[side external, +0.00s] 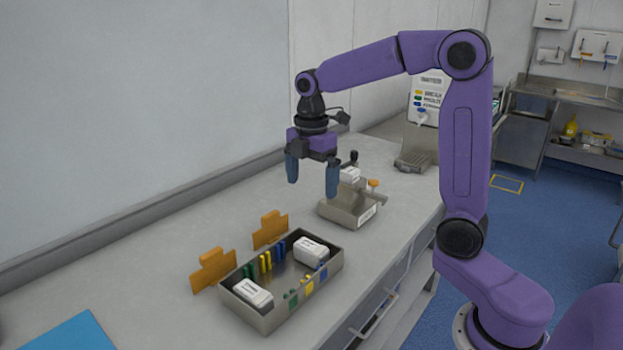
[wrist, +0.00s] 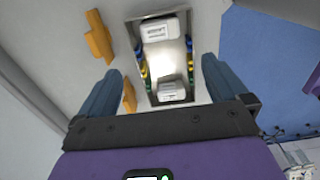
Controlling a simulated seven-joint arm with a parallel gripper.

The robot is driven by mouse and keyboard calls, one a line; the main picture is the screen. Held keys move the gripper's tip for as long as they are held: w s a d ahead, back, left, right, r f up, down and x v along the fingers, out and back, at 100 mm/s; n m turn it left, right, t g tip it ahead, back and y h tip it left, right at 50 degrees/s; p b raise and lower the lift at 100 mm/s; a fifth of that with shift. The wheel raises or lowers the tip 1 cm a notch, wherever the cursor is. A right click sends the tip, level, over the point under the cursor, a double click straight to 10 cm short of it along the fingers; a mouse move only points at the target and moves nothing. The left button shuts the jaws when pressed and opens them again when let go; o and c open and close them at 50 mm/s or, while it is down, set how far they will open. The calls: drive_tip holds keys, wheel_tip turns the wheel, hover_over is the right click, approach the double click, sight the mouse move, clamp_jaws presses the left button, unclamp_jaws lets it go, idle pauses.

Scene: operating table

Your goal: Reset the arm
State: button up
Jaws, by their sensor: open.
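My gripper (side external: 313,182) hangs from my purple arm above the table (side external: 150,262), its two blue fingers spread apart with nothing between them. In the wrist view my gripper (wrist: 155,85) is also open, and its fingers frame the metal tray (wrist: 189,60). In the side view the tray (side external: 231,306) stands below and in front of my gripper, apart from it. It holds two white labelled boxes, one near (side external: 254,293) and one far (side external: 311,252), with coloured clips along its long sides.
Two orange brackets, one left (side external: 212,270) and one right (side external: 270,230), stand beside the tray. A grey metal device (side external: 348,208) with a white box on it stands close behind my gripper. A blue sheet (side external: 70,334) lies at the front left. Bare tabletop lies left of the brackets.

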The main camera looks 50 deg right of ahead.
drive_tip(key=shift+s+a, duration=0.1)
drive_tip(key=s+a+f+m, duration=0.25)
drive_tip(key=s+a, duration=0.45)
drive_tip(key=s, duration=0.4)
drive_tip(key=s+f+m, duration=0.3)
drive_tip(key=s+f, duration=0.1)
drive_tip(key=s, duration=1.1)
drive_tip(key=shift+s+d, duration=0.25)
